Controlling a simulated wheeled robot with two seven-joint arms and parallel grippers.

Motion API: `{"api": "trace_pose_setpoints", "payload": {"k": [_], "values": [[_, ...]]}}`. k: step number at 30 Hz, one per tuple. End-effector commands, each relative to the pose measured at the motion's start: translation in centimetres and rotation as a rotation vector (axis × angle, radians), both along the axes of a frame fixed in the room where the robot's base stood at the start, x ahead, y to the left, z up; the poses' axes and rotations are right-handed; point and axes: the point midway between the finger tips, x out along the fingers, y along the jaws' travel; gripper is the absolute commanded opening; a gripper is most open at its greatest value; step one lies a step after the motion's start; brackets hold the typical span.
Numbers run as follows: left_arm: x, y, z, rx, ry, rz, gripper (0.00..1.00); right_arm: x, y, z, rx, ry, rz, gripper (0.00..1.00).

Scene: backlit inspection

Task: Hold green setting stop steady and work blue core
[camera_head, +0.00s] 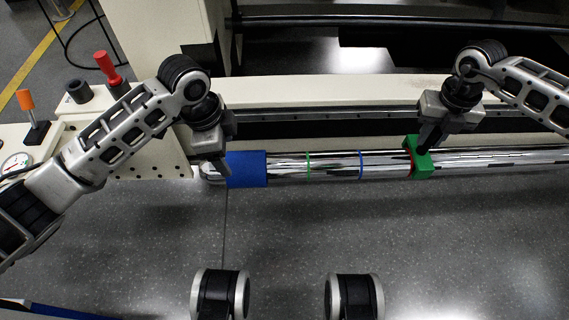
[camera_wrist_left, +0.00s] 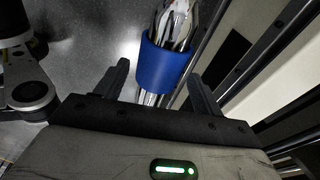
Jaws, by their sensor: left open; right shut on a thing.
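The blue core (camera_head: 248,169) is a blue sleeve around a shiny chrome bar (camera_head: 335,165), near the bar's left end. It also shows in the left wrist view (camera_wrist_left: 168,62), ahead of and between the fingers. My left gripper (camera_head: 222,168) is open at the bar's left end, just left of the blue core; in its wrist view the open fingers (camera_wrist_left: 156,85) lie either side of the bar, short of the sleeve. The green setting stop (camera_head: 421,160) sits around the bar further right. My right gripper (camera_head: 424,143) is shut on the green setting stop from above.
A thin green ring (camera_head: 308,166) and a thin blue ring (camera_head: 361,165) mark the bar between sleeve and stop. A cream machine rail (camera_head: 330,92) runs behind the bar. Red (camera_head: 108,66) and orange (camera_head: 26,100) handled tools stand at left.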

Motion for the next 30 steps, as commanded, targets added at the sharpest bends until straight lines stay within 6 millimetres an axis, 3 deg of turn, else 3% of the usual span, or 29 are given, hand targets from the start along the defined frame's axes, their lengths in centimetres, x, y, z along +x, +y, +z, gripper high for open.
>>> {"api": "trace_pose_setpoints", "payload": {"k": [4,10,30], "values": [[1.0,2.9,1.1,0.101,0.047,-0.028,0.68,-0.2,0.1,-0.3,0.0,0.006,0.002,0.0],[1.1,3.7,0.7,0.133,0.069,-0.036,0.68,-0.2,0.1,-0.3,0.0,0.006,0.002,0.0],[1.1,3.6,-7.7,0.129,0.066,-0.035,0.68,-0.2,0.1,-0.4,0.0,0.008,0.002,0.0]]}}
